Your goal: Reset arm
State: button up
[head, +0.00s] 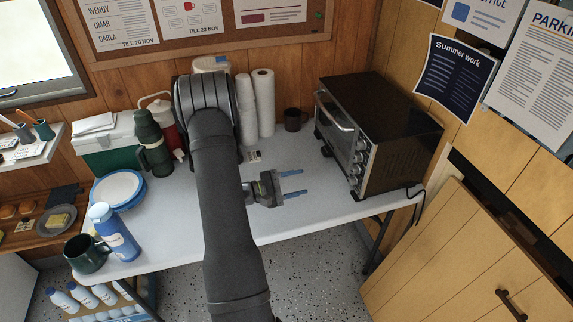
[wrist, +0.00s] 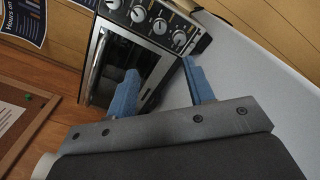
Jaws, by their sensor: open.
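My gripper (head: 294,184) is open and empty, with its blue fingers held apart over the white table (head: 290,221). In the head view it points right, towards the toaster oven (head: 352,135). In the wrist view, my gripper (wrist: 163,95) shows its two blue fingers spread, with the oven (wrist: 150,50) beyond them and nothing between them. My arm hides part of the table's middle.
Paper towel rolls (head: 263,103) and a dark mug (head: 295,119) stand at the back. A green flask (head: 152,141), plates (head: 118,189), a blue bottle (head: 114,232) and a green mug (head: 87,254) are at left. The table's front right is clear.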

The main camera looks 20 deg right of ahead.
aim_at(351, 171)
jog(key=d, duration=1.7)
jog(key=shift+d, duration=0.2)
jog(key=shift+d, duration=0.15)
jog(key=shift+n, duration=0.8)
jog(key=n, duration=0.4)
jog(key=shift+n, duration=0.3)
jog(key=n, duration=0.5)
jog(key=shift+s+n, duration=0.1)
jog(key=shift+n, duration=0.3)
dwell(0.7)
dwell(1.5)
